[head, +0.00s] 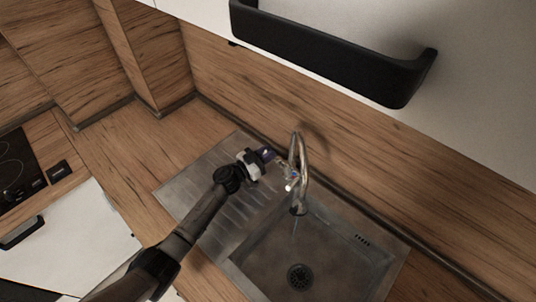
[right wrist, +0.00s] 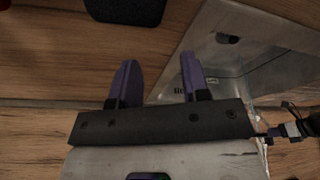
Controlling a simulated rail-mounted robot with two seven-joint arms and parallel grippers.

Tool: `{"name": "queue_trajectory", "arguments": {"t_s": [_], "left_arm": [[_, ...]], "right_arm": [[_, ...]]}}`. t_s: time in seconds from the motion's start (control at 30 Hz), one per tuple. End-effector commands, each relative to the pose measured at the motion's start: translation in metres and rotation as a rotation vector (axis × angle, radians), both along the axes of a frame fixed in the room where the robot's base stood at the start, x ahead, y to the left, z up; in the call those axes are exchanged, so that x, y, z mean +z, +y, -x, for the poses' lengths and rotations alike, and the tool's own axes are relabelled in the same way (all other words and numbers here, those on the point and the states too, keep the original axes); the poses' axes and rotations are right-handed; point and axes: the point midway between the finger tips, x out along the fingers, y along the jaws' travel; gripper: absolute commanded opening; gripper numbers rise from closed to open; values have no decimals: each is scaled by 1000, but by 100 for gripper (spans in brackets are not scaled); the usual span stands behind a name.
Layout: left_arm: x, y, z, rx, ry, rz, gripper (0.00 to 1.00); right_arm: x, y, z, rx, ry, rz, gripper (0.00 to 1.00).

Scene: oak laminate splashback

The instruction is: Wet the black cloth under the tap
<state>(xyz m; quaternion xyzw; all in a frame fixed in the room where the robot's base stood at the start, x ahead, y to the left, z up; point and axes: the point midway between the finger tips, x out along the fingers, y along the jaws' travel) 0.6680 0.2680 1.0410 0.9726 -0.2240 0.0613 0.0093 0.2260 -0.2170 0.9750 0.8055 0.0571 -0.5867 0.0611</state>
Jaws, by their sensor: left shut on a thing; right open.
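The chrome tap (head: 303,165) rises behind the sink (head: 345,240), its spout over the basin. A faint thin streak below the spout looks like running water. My left gripper (head: 268,154) is at the left side of the tap, shut on what looks like its lever; the contact is small and partly hidden. It also shows at the right edge of the right wrist view (right wrist: 290,131). My right gripper (right wrist: 158,76) is open with nothing between its purple fingers, above wood beside the sink. A flat black thing with rounded corners (right wrist: 125,9), cut off by the top edge, may be the black cloth.
A ribbed steel drainer (head: 190,190) lies left of the basin. A black hob (head: 15,165) is at the far left. A cabinet with a large black handle (head: 330,60) overhangs the counter. The basin is empty around its drain (head: 300,277).

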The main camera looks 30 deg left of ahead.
Motion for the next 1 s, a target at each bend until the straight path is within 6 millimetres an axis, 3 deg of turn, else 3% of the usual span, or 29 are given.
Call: {"name": "queue_trajectory", "arguments": {"t_s": [0.2, 0.23, 0.47, 0.77, 1.0], "left_arm": [[-1, 0, 0, 1, 3, -1, 0], [-1, 0, 0, 1, 3, -1, 19], [0, 0, 0, 1, 3, -1, 41], [-1, 2, 3, 1, 3, -3, 42], [-5, 16, 32, 0, 4, -3, 42]], "right_arm": [[1, 0, 0, 0, -1, 0, 43], [1, 0, 0, 0, -1, 0, 43], [1, 0, 0, 0, -1, 0, 43], [2, -1, 0, 2, -1, 3, 43], [5, -2, 0, 4, -1, 7, 43]]}}
